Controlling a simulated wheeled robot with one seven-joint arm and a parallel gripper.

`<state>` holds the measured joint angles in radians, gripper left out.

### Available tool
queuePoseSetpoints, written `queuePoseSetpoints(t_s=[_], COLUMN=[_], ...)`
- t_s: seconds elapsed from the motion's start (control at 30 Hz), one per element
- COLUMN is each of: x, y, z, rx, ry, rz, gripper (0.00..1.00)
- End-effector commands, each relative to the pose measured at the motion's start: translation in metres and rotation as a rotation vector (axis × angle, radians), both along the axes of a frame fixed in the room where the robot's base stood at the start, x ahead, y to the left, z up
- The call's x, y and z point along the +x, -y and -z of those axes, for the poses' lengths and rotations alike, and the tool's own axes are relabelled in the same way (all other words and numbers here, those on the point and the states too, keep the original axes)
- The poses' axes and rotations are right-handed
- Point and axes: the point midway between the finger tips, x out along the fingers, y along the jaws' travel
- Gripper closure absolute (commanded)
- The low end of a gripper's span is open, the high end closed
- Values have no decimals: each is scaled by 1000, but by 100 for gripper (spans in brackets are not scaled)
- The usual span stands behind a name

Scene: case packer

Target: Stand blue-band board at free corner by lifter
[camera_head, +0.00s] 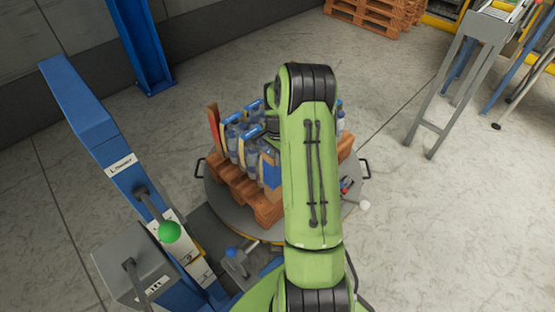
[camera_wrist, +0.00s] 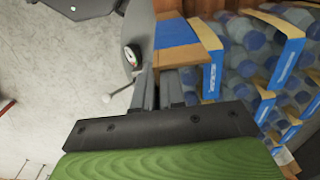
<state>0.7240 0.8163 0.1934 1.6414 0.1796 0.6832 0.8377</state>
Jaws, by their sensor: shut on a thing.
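The blue-band board (camera_head: 271,172) is brown with a wide blue band. It stands roughly upright at the near corner of the bottle load, close beside the bottles. In the wrist view the board (camera_wrist: 178,35) fills the top middle, and my gripper (camera_wrist: 163,78) is shut on its lower part there. In the head view my green arm hides the gripper. I cannot tell whether the board's foot touches the pallet (camera_head: 264,208). The bottle packs (camera_head: 232,140) stand on the pallet. The blue lifter column (camera_head: 95,125) rises to the left.
A red-band board (camera_head: 213,128) stands at the load's far left corner. The pallet sits on a round grey turntable (camera_head: 215,192) with side handles. A lever with a green ball (camera_head: 169,232) and a grey box (camera_head: 135,265) stand near left.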

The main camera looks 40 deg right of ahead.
Motion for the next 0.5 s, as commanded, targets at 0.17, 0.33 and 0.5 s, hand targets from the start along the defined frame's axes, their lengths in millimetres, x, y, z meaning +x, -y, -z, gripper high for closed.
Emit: queuePoseSetpoints(t_s=[0.17, 0.33, 0.5], x=[0, 0, 0], y=[0, 0, 0], z=[11, 13, 13], rx=[-1, 0, 0], ry=[1, 0, 0], rz=[0, 0, 0], gripper=[100, 100, 69])
